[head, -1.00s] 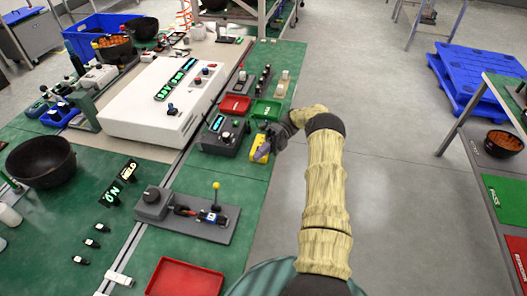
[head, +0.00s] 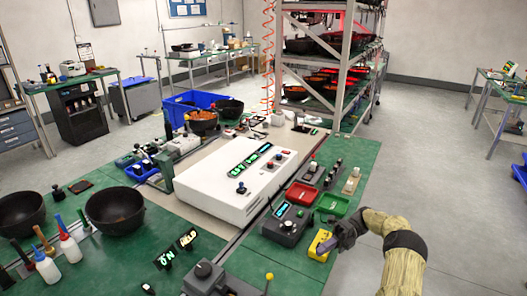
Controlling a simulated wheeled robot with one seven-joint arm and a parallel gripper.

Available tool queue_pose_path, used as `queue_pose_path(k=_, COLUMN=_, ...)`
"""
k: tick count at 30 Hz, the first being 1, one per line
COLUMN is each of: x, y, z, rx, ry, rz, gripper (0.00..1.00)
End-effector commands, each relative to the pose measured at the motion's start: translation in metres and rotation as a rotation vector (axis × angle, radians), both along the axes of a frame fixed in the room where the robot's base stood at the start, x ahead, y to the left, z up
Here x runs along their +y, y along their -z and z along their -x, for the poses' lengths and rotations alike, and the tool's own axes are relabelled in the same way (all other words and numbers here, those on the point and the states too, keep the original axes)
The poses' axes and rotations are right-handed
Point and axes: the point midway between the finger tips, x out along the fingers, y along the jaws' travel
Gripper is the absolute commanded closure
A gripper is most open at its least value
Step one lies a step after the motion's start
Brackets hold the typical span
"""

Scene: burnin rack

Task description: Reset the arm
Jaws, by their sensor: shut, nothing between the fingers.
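My gripper (head: 337,241) is in the lower right of the head view, at the end of my cloth-sleeved arm. It is shut and holds nothing. Its grey fingers point left, beside or just over a small yellow object (head: 318,249) at the right edge of the green bench (head: 285,261). I cannot tell whether the fingers touch it. The arm comes in from the bottom right corner.
A grey control box (head: 287,225) stands left of the gripper, with a red tray (head: 302,195) and a green tray (head: 333,205) behind it. A large white instrument (head: 236,190) fills mid-bench. A tall rack (head: 343,75) stands behind. The floor (head: 440,170) to the right is clear.

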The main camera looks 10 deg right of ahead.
Motion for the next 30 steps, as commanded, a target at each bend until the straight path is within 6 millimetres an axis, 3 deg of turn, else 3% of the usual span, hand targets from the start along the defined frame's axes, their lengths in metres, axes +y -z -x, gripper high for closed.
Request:
queue_pose_path(k=8, x=0.057, y=-0.023, z=-0.001, rx=-0.296, ry=-0.137, rz=0.099, gripper=1.00)
queue_pose_path(k=15, x=0.098, y=-0.039, z=0.019, rx=-0.676, ry=-0.359, rz=0.186, gripper=1.00)
queue_pose_path(k=21, x=0.116, y=-0.053, z=0.044, rx=-0.988, ry=-0.607, rz=0.218, gripper=1.00)
queue_pose_path(k=30, x=0.125, y=-0.080, z=0.092, rx=-1.417, ry=-1.066, rz=0.185, gripper=1.00)
